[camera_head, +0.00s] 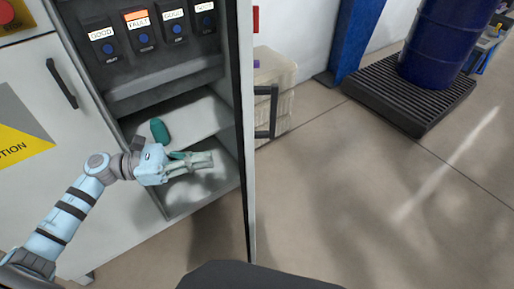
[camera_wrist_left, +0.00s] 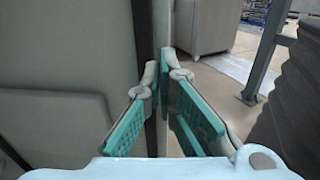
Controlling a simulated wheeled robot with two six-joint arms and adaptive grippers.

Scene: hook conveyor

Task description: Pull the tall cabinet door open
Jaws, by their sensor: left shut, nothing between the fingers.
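The tall cabinet door (camera_head: 247,130) stands swung out, seen nearly edge-on in the head view. Its dark bar handle (camera_head: 272,112) is on the face turned right, away from the opening. The open cabinet shows inner shelves (camera_head: 172,122). My left gripper (camera_head: 207,160) is in front of the opening, on the inner side of the door, with its fingers pointing right toward it. The fingers also show in the left wrist view (camera_wrist_left: 166,65), closed together and empty, close to a vertical edge. Whether they touch the door I cannot tell. My right gripper is out of view.
A closed cabinet front (camera_head: 30,100) with its own handle (camera_head: 62,82) is at the left. Labelled modules (camera_head: 145,38) fill the upper shelf. Pale crates (camera_head: 275,75) stand behind the door. A blue drum (camera_head: 440,45) stands on a dark pallet (camera_head: 395,95). The floor at right is clear.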

